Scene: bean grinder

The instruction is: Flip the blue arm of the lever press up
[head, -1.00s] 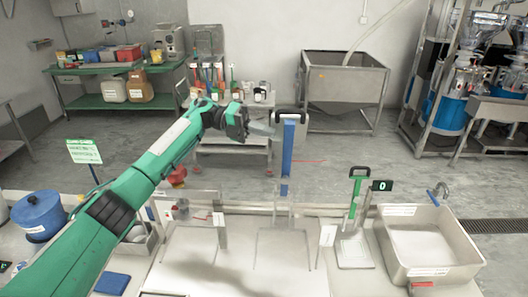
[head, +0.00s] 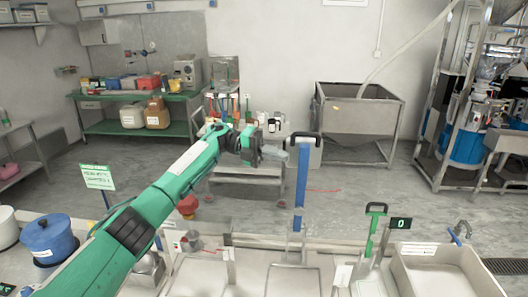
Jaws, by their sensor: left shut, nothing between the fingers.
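The blue arm of the lever press (head: 302,182) stands upright at the middle of the counter, with a dark handle (head: 305,136) across its top. My left arm is green and reaches in from the lower left. My left gripper (head: 275,153) is shut and empty, just left of the upper part of the blue arm, a little below the handle. I cannot tell whether its fingertips touch the blue arm. My right gripper is not in view.
A scale with a green handle (head: 371,232) and a display (head: 400,223) stands right of the press, beside a steel sink (head: 435,268). A blue-lidded pot (head: 49,238) and a green sign (head: 97,177) are at the left. Open floor lies behind the counter.

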